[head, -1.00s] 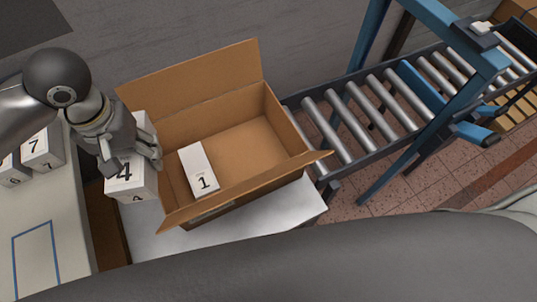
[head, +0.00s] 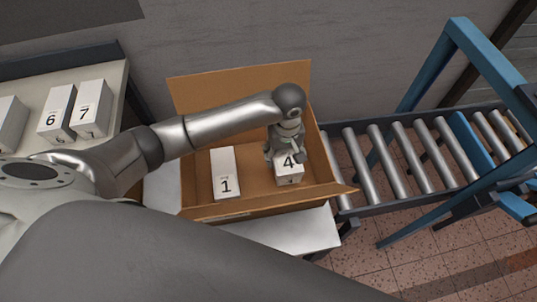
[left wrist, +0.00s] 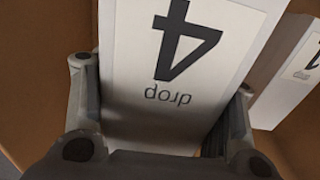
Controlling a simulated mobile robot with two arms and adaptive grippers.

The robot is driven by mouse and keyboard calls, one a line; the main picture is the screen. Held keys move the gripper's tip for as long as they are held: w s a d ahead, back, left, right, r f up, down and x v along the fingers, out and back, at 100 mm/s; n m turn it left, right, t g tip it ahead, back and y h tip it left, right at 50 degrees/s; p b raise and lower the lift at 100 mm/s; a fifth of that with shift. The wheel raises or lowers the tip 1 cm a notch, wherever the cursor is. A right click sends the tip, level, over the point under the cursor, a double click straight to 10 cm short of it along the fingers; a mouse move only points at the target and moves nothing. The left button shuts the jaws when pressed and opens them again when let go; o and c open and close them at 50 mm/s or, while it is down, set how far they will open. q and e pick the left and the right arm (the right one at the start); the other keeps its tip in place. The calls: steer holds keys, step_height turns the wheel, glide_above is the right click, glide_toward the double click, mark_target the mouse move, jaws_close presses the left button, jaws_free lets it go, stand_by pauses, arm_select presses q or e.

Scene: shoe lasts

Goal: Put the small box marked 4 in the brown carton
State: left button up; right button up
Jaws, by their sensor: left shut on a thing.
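The small white box marked 4 (head: 289,176) is inside the right part of the open brown carton (head: 262,202), upright or nearly so. My left gripper (head: 284,153) is over it and shut on its upper part. In the left wrist view the box (left wrist: 180,55) fills the middle, its 4 upside down, between the two fingers of my left gripper (left wrist: 165,112). Whether its bottom touches the carton floor is hidden. A white box marked 1 (head: 223,172) stands in the carton to the left, apart from box 4. My right gripper is not seen.
The carton sits on a light table (head: 290,232), flaps open. A roller conveyor (head: 400,150) with a blue frame is to the right. White boxes marked 6 (head: 57,112) and 7 (head: 90,108) stand on a table at the left. My left arm crosses above the carton's left side.

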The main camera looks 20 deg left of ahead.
mark_target(284, 154)
arm_select(q)
step_height(284, 154, down, 8)
steer(key=shift+r, duration=0.2)
steer(key=shift+f, duration=0.1)
steer(key=o, duration=1.2)
steer(key=shift+o, duration=0.2)
step_height(284, 154, up, 12)
steer(key=shift+r, duration=0.15)
